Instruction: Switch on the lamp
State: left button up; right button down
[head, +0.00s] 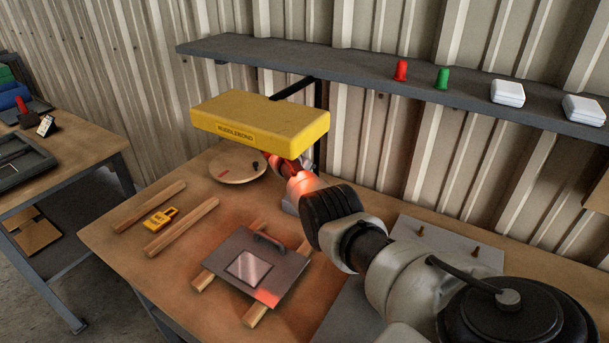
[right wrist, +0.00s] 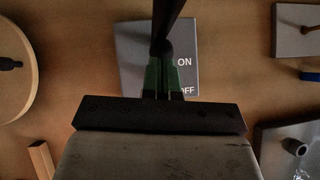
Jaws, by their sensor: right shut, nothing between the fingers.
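The lamp has a long yellow head (head: 262,120) on a dark post (head: 318,135) at the back of the workbench. A reddish glow lies on my right arm below the head. In the right wrist view, a grey switch plate (right wrist: 133,60) carries the words ON and OFF. A dark lever (right wrist: 166,25) rises over it, at the tips of my right gripper (right wrist: 165,58). The green fingers are shut with nothing between them; I cannot tell whether they touch the lever. In the head view the gripper is mostly hidden behind the yellow head. My left gripper is not in view.
A round wooden board (head: 237,166), wooden rails (head: 183,228), a yellow padlock-shaped item (head: 161,219) and a grey plate with a handle (head: 225,262) lie on the bench (head: 120,235). A shelf (head: 365,67) with red and green caps and white boxes runs behind.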

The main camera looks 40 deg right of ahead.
jog(key=shift+r, duration=0.1)
jog(key=p+v, duration=0.2)
jog(key=v, duration=0.5)
jog(key=shift+a, duration=0.15)
jog(key=shift+r, duration=0.15)
dwell(0.4)
dwell(0.3)
